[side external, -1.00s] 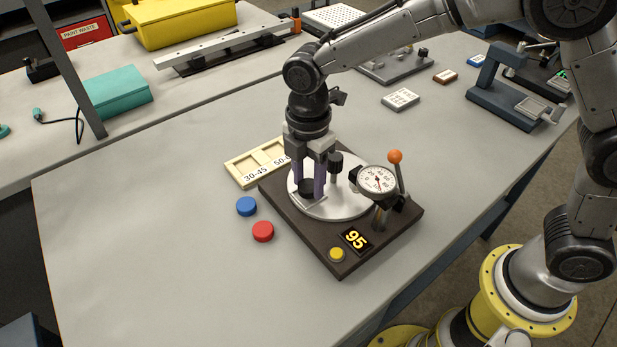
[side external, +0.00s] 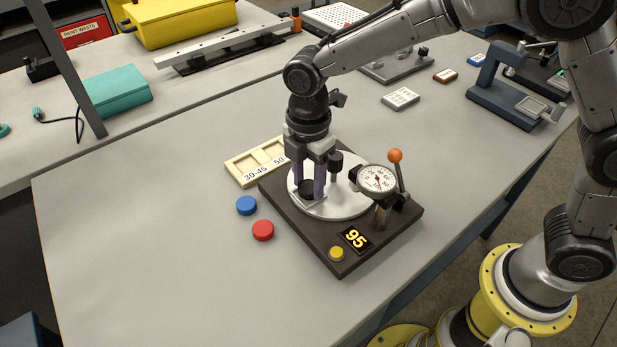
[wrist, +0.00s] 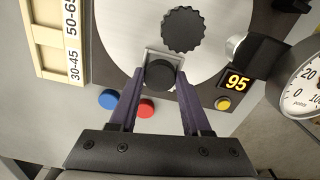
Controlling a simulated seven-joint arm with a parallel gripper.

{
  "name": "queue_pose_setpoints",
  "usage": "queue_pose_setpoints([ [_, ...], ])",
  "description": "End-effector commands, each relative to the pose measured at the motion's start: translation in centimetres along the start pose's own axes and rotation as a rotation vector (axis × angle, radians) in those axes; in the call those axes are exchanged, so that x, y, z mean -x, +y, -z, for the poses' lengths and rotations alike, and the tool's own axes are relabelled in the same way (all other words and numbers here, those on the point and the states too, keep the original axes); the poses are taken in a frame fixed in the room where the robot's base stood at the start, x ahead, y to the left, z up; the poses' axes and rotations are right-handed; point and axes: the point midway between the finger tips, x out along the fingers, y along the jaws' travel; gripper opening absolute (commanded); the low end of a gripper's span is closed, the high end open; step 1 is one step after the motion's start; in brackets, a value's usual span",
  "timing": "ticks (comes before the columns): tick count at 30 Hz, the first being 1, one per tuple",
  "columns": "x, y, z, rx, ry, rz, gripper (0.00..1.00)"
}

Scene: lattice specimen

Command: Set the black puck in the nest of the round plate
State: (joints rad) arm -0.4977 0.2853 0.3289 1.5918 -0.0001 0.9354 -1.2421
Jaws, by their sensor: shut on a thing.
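The black puck (wrist: 160,75) is between the tips of my gripper (wrist: 158,82) in the wrist view, at a small pale square nest (wrist: 150,56) near the edge of the round plate (wrist: 110,30). In the side view my gripper (side external: 308,194) points straight down, shut on the puck (side external: 306,187) low over the round plate (side external: 345,207). The puck appears to be at the nest's level, but the fingers partly hide it, and I cannot tell whether it is fully seated.
A black knob (side external: 336,163) rises from the plate's middle, close to my gripper. A dial gauge (side external: 377,180) and an orange-tipped lever (side external: 395,156) stand to the right. Blue (side external: 247,206) and red (side external: 263,231) pucks lie left of the dark base. A labelled tray (side external: 240,172) is behind.

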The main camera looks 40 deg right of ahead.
Motion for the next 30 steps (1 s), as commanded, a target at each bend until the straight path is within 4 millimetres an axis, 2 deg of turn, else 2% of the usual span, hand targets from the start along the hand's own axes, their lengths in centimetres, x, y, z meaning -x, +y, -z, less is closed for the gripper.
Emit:
queue_pose_setpoints([
  [23, -0.85, -0.04, -0.01, 0.0, -0.001, 0.003, 0.0],
  [24, -0.87, -0.04, -0.01, 0.0, -0.001, 0.003, 0.52],
  [29, -0.96, -0.14, 0.0, -0.001, -0.001, 0.006, 0.8],
  [30, -0.98, -0.17, 0.01, -0.001, -0.001, 0.008, 0.83],
])
